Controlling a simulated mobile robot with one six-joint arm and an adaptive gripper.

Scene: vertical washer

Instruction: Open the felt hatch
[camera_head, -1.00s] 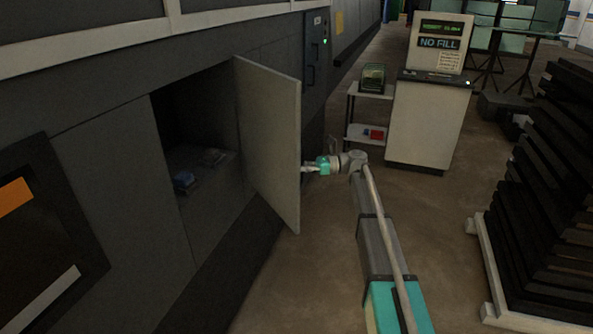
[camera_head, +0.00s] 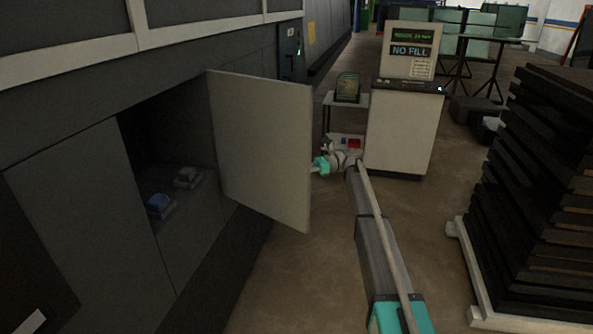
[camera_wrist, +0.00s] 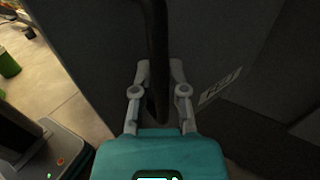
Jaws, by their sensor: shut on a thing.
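The hatch door (camera_head: 262,150) stands swung out from the dark machine wall in the head view. Its pale inner face is toward me. The compartment (camera_head: 160,150) behind it is open to view. My gripper (camera_head: 318,166) is at the far side of the door, beside its free edge. In the wrist view my gripper (camera_wrist: 159,85) is shut on a dark upright bar, the hatch handle (camera_wrist: 155,35), on the dark outer face. A small pale label (camera_wrist: 220,86) is on that face, too blurred to read. The handle is hidden in the head view.
A blue-topped item (camera_head: 159,204) and a grey one (camera_head: 187,178) sit inside the compartment. A white console (camera_head: 405,120) reading "NO FILL" and a small cart (camera_head: 346,100) stand beyond the arm. A dark stack (camera_head: 540,190) on a pallet is at right. Floor between is clear.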

